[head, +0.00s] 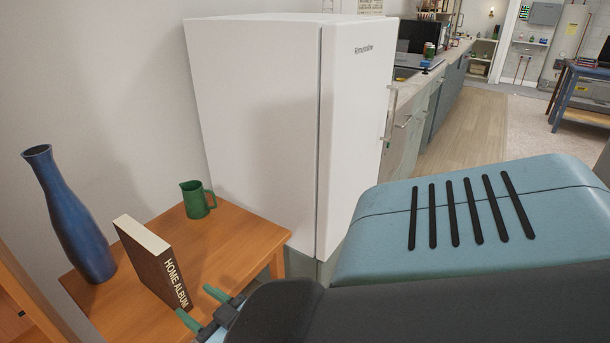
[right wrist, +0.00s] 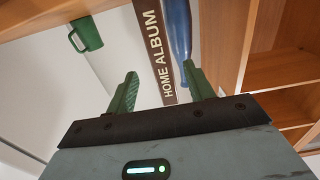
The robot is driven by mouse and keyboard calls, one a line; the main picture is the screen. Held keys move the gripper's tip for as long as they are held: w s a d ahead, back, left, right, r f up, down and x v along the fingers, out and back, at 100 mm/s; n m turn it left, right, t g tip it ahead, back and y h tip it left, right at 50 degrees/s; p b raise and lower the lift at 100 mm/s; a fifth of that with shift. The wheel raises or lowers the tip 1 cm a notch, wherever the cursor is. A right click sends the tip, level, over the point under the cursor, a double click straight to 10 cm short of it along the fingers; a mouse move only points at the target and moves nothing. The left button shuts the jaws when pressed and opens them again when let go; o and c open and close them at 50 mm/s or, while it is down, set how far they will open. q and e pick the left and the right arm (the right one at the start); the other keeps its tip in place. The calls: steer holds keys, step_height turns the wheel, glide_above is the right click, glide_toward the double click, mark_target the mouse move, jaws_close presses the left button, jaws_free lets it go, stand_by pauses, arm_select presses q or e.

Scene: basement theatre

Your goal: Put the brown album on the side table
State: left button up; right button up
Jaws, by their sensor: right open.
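The brown album (head: 153,262), with "HOME ALBUM" on its spine, stands upright on the wooden side table (head: 232,238) in the head view. My right gripper (head: 196,303) is open and empty at the near end of the album, close to the lower part of its spine. In the right wrist view, the album's spine (right wrist: 154,52) lines up with the gap between the open fingers (right wrist: 160,72). I cannot tell whether the fingertips reach around it. My left gripper is not in view.
A tall blue vase (head: 70,215) stands left of the album, and a green mug (head: 197,200) stands behind it to the right. A white fridge (head: 255,120) is just beyond the table. A wooden shelf unit (right wrist: 285,65) is at the right of the wrist view.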

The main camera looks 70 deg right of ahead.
steer(key=s+a+f+n+g+y, duration=0.1)
steer(key=s+a+f+g+y, duration=0.15)
steer(key=s+f, duration=0.5)
steer(key=s+a+f+n+g+y, duration=0.1)
steer(key=s+a+f+n+g, duration=0.2)
steer(key=s+f, duration=0.5)
steer(key=s+a+f+g+y, duration=0.1)
steer(key=s+a+f+g, duration=0.1)
steer(key=s, duration=0.6)
steer(key=s+a+f+g+y, duration=0.1)
steer(key=s+a+f+g, duration=0.2)
steer(key=s, duration=0.6)
step_height(320, 180, down, 3)
steer(key=shift+a, duration=1.15)
